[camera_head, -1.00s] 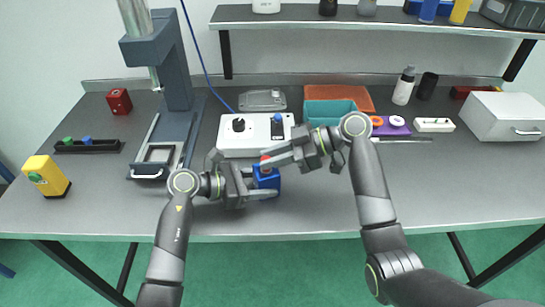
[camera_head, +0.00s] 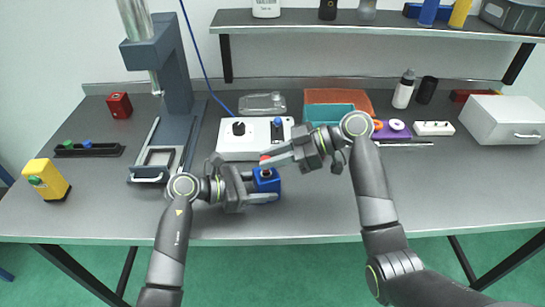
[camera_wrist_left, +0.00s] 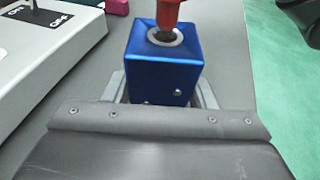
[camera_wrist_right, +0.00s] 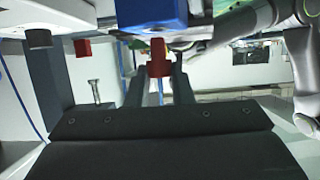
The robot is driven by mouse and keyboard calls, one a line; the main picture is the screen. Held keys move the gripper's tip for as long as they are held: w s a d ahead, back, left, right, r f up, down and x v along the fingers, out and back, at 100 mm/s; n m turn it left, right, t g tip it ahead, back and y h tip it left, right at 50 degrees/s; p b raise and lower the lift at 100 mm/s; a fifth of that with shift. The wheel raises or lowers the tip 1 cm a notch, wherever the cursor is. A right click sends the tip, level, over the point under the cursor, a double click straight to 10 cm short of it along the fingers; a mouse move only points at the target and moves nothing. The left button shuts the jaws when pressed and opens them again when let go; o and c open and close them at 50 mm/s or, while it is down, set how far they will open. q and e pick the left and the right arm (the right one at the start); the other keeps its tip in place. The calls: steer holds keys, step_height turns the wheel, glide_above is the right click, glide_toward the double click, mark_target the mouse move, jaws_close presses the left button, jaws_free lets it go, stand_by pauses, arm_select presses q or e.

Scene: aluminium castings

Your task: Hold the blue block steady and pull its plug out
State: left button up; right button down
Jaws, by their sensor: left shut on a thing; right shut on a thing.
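The blue block (camera_head: 266,183) stands upright on the grey bench, with its round socket ring facing up in the left wrist view (camera_wrist_left: 150,70). My left gripper (camera_head: 262,191) is shut on the block's sides, low down. The red plug (camera_wrist_left: 168,12) has a dark lower end that meets the socket ring; I cannot tell whether its tip is still inside. My right gripper (camera_head: 275,157) is above the block and shut on the plug's red head, which also shows between its fingers in the right wrist view (camera_wrist_right: 158,58).
A white control box (camera_head: 240,150) with a black knob stands just behind the block. A teal bin (camera_head: 328,112) and an orange tray (camera_head: 352,98) are farther back. A press (camera_head: 172,90) stands to the left. The bench front is mostly clear.

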steer(key=shift+r, duration=0.1)
stand_by(0.3)
steer(key=shift+r, duration=2.4)
arm_select(q)
steer(key=o, duration=1.1)
steer(key=v, duration=1.2)
steer(key=shift+s, duration=0.1)
